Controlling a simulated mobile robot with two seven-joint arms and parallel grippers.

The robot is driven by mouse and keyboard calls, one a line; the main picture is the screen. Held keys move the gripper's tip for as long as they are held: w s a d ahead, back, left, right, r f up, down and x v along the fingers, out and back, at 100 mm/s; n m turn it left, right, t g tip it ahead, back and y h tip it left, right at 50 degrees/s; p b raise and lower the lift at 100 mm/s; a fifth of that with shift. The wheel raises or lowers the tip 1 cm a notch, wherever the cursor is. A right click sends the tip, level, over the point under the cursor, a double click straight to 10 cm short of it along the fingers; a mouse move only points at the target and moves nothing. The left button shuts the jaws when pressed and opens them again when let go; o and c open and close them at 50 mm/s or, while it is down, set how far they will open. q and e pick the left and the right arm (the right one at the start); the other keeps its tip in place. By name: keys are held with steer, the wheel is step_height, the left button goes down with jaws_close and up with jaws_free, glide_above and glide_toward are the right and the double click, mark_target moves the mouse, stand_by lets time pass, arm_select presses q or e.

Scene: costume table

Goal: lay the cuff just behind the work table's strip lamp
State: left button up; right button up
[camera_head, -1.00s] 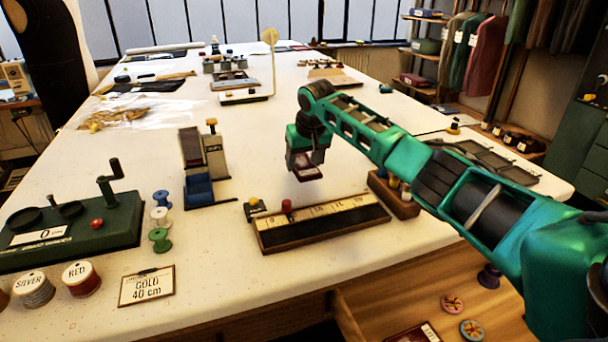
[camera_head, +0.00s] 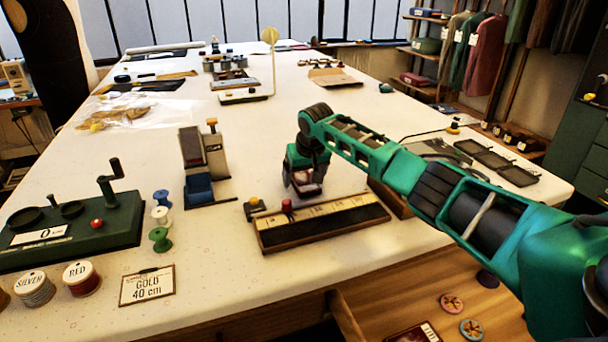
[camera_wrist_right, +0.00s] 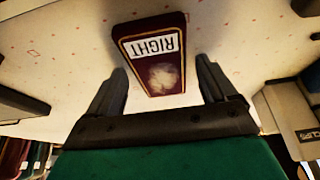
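The cuff (camera_head: 308,188) is a small maroon piece with a gold edge. The right wrist view shows it (camera_wrist_right: 155,68) with a white label reading RIGHT and a pale patch. A gap below the cuff cannot be judged. My left gripper is out of view.
A grey and blue upright device (camera_head: 203,170) stands to the left. A wooden holder (camera_head: 390,197) is partly hidden behind my right arm. Spools (camera_head: 160,238) and a green cranked machine (camera_head: 75,232) are farther left.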

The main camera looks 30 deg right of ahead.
steer(key=shift+o, duration=0.2)
steer(key=shift+r, duration=0.25)
steer(key=v, duration=1.1)
steer(key=shift+s+r, duration=0.3)
steer(key=shift+r, duration=0.05)
steer(key=shift+a, duration=0.1)
